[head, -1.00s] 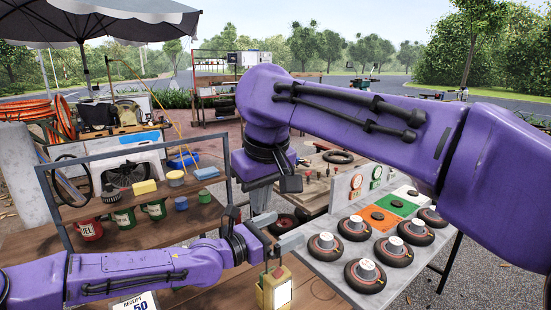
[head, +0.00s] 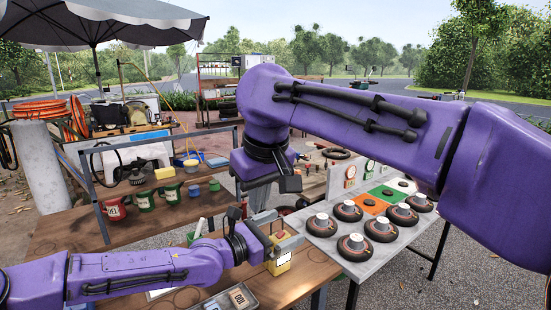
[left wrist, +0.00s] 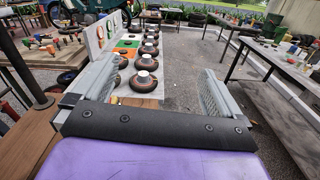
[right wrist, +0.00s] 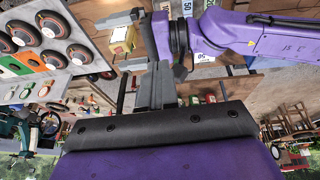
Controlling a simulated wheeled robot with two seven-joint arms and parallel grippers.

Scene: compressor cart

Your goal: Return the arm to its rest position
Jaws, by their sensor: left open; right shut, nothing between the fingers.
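My left arm (head: 130,272) reaches in low from the left of the head view, roughly level. Its gripper (head: 286,243) is open and empty; in the left wrist view both fingers stand wide apart (left wrist: 152,88) with nothing between them. My right arm (head: 350,110) is raised and bent across the upper right, its wrist pointing down. Its gripper (head: 262,197) is partly hidden behind the wrist; in the right wrist view the fingers are together (right wrist: 155,88) and empty. The left arm (right wrist: 285,38) also shows close beyond the right fingers there.
A shelf frame (head: 165,206) with cups and sponges is at left. A grey table (head: 345,262) with several round wheel-like parts is at right. Gravel at lower right is free.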

